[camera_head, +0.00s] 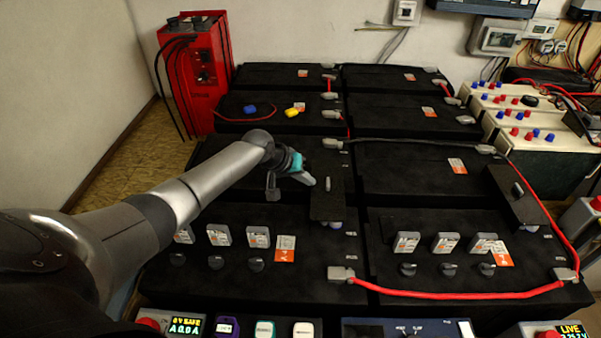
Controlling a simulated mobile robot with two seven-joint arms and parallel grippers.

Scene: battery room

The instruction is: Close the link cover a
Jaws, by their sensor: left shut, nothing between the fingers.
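Two black link covers, each with a small upright handle, sit on the battery blocks. One cover (325,207) is at the centre, and the other (513,205) is at the right. I cannot read which is a; the centre one is beside my left gripper. My left arm reaches in from the left. Its gripper (309,180) is shut and empty, just left of the centre cover's handle. I cannot tell whether the fingertips touch the cover. My right gripper is not in view.
Black battery blocks (400,177) fill the middle. A red cable (460,295) runs along the front and up the right side. A red charger (196,75) stands back left. Grey breakers (445,242) and a row of panels with displays (190,325) are in front.

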